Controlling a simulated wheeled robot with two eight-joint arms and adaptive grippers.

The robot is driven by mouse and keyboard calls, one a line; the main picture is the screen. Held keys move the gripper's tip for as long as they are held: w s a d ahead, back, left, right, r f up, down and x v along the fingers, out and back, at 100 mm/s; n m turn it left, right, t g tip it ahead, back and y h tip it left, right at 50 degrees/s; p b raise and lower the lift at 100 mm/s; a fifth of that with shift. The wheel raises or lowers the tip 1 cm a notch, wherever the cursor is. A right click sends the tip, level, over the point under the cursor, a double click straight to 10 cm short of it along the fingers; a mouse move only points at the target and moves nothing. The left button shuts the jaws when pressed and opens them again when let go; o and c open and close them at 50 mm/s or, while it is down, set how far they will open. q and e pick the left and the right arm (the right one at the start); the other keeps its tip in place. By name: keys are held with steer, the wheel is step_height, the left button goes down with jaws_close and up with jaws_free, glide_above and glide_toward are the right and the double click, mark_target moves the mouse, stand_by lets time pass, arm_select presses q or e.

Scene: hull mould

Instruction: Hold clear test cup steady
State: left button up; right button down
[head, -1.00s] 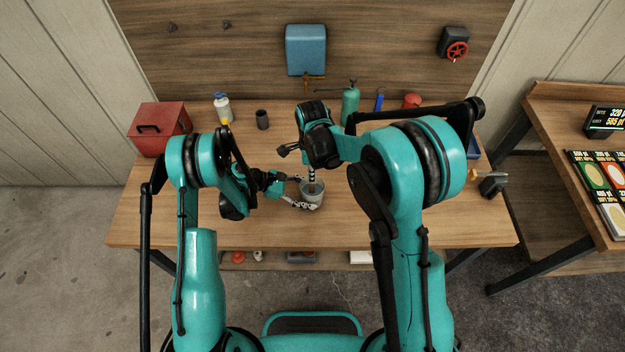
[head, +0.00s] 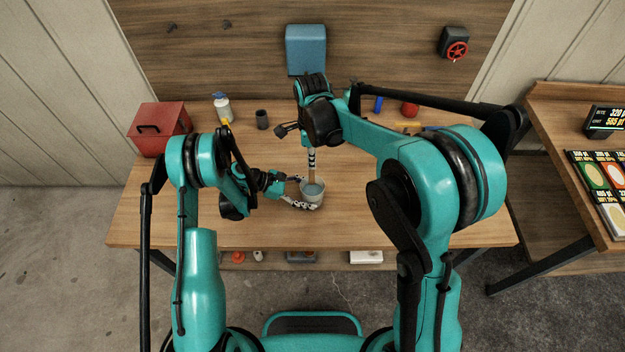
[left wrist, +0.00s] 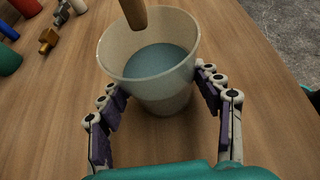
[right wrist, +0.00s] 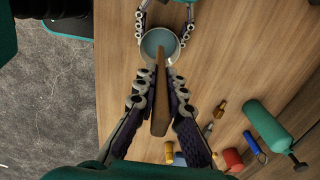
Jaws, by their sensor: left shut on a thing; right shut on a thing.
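The clear test cup (head: 313,194) stands upright over the wooden bench near its front edge. It holds grey-blue liquid, seen in the left wrist view (left wrist: 150,62). My left gripper (head: 300,192) is shut on the cup, one finger on each side of its wall (left wrist: 155,90). My right gripper (head: 312,152) is above and behind the cup, shut on a wooden stick (right wrist: 160,95). The stick's lower end (left wrist: 134,14) shows over the cup's mouth and seems to be above the liquid. Whether the cup's base touches the bench is unclear.
A red toolbox (head: 160,128), a white bottle (head: 222,107) and a dark cylinder (head: 262,119) stand at the back left of the bench. The bench (head: 160,215) left of the cup is clear.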

stand_by(0.5)
steer(key=shift+r, duration=2.5)
arm_select(q)
steer(key=o, duration=0.6)
steer(key=shift+r, duration=0.75)
steer(key=o, duration=0.6)
steer(key=shift+c, duration=0.2)
